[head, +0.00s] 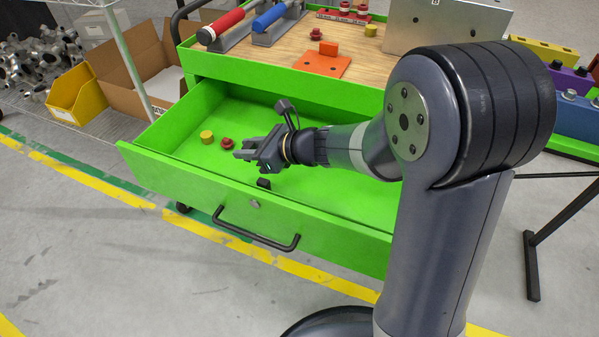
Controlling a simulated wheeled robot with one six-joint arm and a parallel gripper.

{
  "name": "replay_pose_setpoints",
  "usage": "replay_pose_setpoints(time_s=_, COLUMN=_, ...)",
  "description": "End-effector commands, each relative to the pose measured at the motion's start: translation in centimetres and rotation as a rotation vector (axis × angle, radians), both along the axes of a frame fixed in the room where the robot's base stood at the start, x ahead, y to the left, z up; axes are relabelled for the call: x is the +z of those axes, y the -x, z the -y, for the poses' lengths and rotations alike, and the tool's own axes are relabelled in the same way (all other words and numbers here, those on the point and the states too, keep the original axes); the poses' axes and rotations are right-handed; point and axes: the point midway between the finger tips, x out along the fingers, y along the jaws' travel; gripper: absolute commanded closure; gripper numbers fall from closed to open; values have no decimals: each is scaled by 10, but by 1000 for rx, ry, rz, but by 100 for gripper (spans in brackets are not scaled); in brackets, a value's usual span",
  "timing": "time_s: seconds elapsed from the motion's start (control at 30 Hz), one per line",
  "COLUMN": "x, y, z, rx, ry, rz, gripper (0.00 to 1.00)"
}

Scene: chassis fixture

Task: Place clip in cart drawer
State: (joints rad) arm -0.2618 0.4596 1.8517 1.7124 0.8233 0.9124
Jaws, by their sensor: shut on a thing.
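The green cart drawer (175,170) is pulled open at the front of the cart. My gripper (243,148) is over the inside of the drawer, with its fingers pointing left. It is shut on a small dark thing, which I take to be the clip. The fingers hide most of it, and its outline is too small to make out. A yellow round piece (207,137) and a red round piece (227,143) lie on the drawer floor left of the fingers. A small black piece (264,183) shows just below my gripper, near the drawer's front wall.
The cart top (275,58) carries red and blue handled tools, an orange bracket (322,65) and a grey metal plate (445,25). A black handle (255,240) sticks out from the drawer front. Cardboard and yellow bins stand at the left. The drawer's left floor has free room.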

Motion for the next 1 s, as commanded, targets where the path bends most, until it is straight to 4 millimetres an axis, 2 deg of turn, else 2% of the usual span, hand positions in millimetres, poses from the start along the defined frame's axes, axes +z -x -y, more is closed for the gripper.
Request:
replay_pose_setpoints(time_s=0.3, x=-56, y=3, z=-4, rx=14, ry=0, rz=-4, gripper=94)
replay_pose_setpoints(time_s=0.53, x=-73, y=2, z=-3, rx=14, ry=0, rz=-2, gripper=94)
replay_pose_setpoints(time_s=0.7, x=-99, y=3, z=-3, rx=14, ry=0, rz=-4, gripper=94)
replay_pose_setpoints(time_s=1.0, x=-102, y=2, z=-3, rx=13, ry=0, rz=1, gripper=94)
